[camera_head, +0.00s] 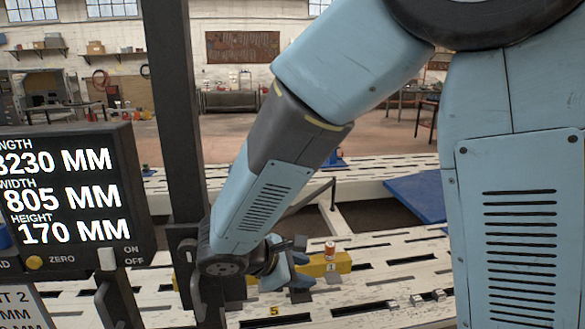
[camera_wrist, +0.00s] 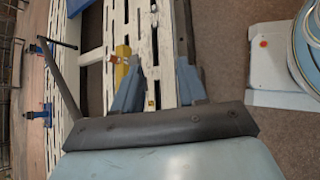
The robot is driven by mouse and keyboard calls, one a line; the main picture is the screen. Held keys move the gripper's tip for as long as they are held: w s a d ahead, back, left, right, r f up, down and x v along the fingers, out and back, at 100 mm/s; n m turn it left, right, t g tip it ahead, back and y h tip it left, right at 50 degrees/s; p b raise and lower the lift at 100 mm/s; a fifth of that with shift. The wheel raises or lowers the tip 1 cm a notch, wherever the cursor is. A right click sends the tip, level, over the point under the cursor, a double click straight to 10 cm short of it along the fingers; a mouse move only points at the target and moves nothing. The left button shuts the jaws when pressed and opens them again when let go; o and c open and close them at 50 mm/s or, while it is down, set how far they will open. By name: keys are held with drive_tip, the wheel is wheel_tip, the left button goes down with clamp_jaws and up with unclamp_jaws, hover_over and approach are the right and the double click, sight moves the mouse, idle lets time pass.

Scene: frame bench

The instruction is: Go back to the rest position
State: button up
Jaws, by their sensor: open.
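My gripper (camera_head: 290,262) is low over the slotted white bench (camera_head: 400,255) in the head view, at the end of my blue arm, which reaches down from the upper right. In the wrist view my gripper (camera_wrist: 157,72) shows two blue fingers spread apart with nothing between them. A yellow block (camera_head: 318,266) lies on the bench beside the gripper, with a small orange and white item (camera_head: 330,250) on top of it. The yellow block also shows in the wrist view (camera_wrist: 122,68). Whether the fingers touch the block cannot be told.
A dark upright post (camera_head: 172,100) and a display panel (camera_head: 65,195) stand close on the left of my arm. Small metal blocks (camera_head: 428,297) lie on the bench at right. A blue plate (camera_head: 418,196) lies further back. Open floor shows beyond the bench.

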drive_tip(key=s+d+r+m+y, duration=0.4)
drive_tip(key=d+r+m, duration=0.4)
drive_tip(key=d+m, duration=0.1)
drive_tip(key=s+d+r+m+y, duration=0.4)
drive_tip(key=d+r+m, duration=0.4)
drive_tip(key=d, duration=0.4)
drive_tip(key=shift+s+d+r+m, duration=0.2)
drive_tip(key=shift+s+m, duration=0.1)
drive_tip(key=shift+m, duration=0.6)
